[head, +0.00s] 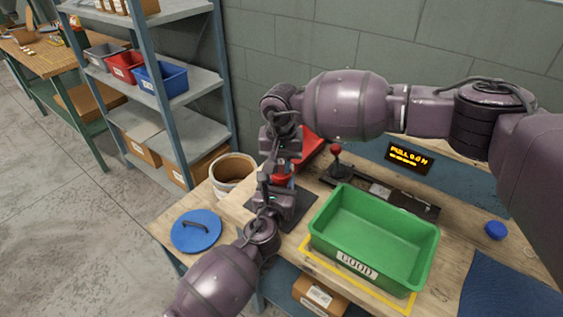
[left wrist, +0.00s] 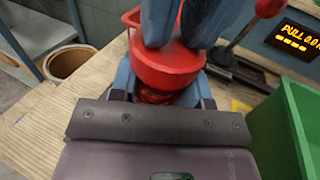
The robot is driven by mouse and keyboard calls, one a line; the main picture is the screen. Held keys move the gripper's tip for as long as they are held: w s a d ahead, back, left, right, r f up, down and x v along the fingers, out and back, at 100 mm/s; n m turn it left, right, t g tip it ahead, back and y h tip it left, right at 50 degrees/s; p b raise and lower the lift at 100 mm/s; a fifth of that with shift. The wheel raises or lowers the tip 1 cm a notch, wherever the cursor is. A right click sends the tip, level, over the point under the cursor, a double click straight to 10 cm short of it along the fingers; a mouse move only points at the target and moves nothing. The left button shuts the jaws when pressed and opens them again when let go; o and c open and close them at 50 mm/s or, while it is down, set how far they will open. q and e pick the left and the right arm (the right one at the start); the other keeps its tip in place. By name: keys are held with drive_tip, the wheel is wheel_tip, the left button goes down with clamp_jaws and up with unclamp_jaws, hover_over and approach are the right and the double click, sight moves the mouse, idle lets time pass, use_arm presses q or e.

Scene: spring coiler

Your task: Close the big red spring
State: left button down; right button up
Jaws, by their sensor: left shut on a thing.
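The big red spring (head: 281,180) stands near the left of the bench, mostly hidden by my grippers in the head view. In the left wrist view, a wide red cap-like part (left wrist: 165,68) shows above darker red coils (left wrist: 156,95). My left gripper (head: 281,192) is low beside it, with a finger on each side, shut on the red spring. My right gripper (head: 281,165) points down from above. Its two blue-grey fingers (left wrist: 182,28) are at the top of the red part, with red between them. Whether they grip it cannot be told.
A green bin (head: 340,225) marked GOOD stands right of my left gripper. Behind are a red-knobbed lever (head: 337,152), a red tray (head: 314,146) and a display (head: 409,158) reading PULL. A round bucket (head: 233,170) and blue lid (head: 196,231) are at left.

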use_arm(q)
drive_tip(key=shift+d+r, duration=0.1)
drive_tip(key=shift+r, duration=0.2)
use_arm(e)
drive_tip(key=shift+d, duration=0.1)
use_arm(q)
drive_tip(key=shift+f, duration=0.1)
use_arm(e)
drive_tip(key=shift+r, duration=1.95)
use_arm(q)
drive_tip(key=c, duration=0.5)
unclamp_jaws()
drive_tip(key=shift+s, duration=0.1)
drive_tip(key=p+v, duration=0.1)
drive_tip(key=v, duration=0.9)
drive_tip(key=shift+s, duration=0.25)
use_arm(e)
drive_tip(key=shift+r, duration=0.65)
use_arm(q)
drive_tip(key=shift+a, duration=0.25)
